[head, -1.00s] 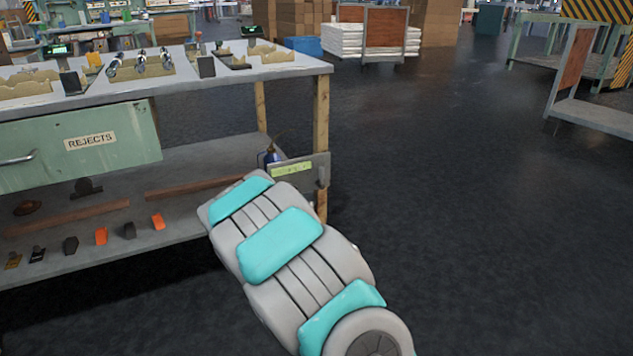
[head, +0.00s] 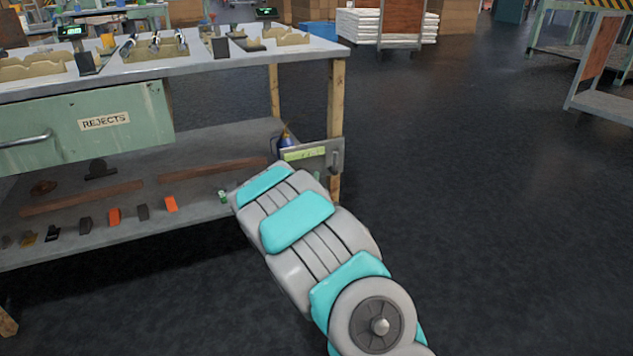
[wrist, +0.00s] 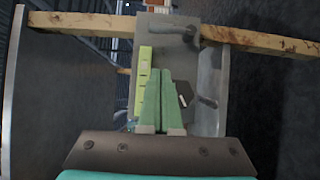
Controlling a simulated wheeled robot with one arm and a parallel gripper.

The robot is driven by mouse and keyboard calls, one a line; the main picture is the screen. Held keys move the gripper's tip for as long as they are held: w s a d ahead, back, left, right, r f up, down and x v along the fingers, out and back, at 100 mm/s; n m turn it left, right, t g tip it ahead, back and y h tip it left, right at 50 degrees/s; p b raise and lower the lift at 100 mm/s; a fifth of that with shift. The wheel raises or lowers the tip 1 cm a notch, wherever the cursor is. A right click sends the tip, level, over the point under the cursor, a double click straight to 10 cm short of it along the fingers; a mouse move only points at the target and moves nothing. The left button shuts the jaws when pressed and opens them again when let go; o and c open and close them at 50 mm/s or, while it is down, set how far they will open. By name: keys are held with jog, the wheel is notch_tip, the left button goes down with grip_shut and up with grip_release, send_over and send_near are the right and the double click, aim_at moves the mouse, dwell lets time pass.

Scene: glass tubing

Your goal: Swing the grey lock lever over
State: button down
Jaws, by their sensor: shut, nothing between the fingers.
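A grey metal plate (head: 322,153) with a yellow-green label (head: 303,154) is at the bench's front right corner, by the wooden leg. A small grey lever (head: 335,160) shows at its right end. In the wrist view the plate (wrist: 178,35) fills the middle, with the label (wrist: 145,75) at left and the lever (wrist: 207,102) right of the fingers. My gripper (wrist: 163,72) has its green fingers together and empty, pointing at the plate between label and lever. I cannot tell whether they touch the plate.
The bench has a green drawer (head: 90,125) marked REJECTS and a lower shelf (head: 150,220) with several small blocks. A blue bottle (head: 286,139) stands behind the plate. The wooden leg (wrist: 265,40) crosses the top of the wrist view. The floor (head: 480,200) to the right is clear.

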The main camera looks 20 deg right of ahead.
aim_at(334, 161)
jog(key=w+d, duration=0.3)
jog(key=w+d+b, duration=0.1)
jog(key=w+d, duration=0.2)
jog(key=d, duration=0.1)
jog(key=shift+w+d, duration=0.25)
jog(key=shift+w, duration=0.15)
jog(key=shift+d+r+m+p, duration=0.15)
jog(key=shift+d+m+p, duration=0.05)
jog(key=shift+m+p, duration=0.15)
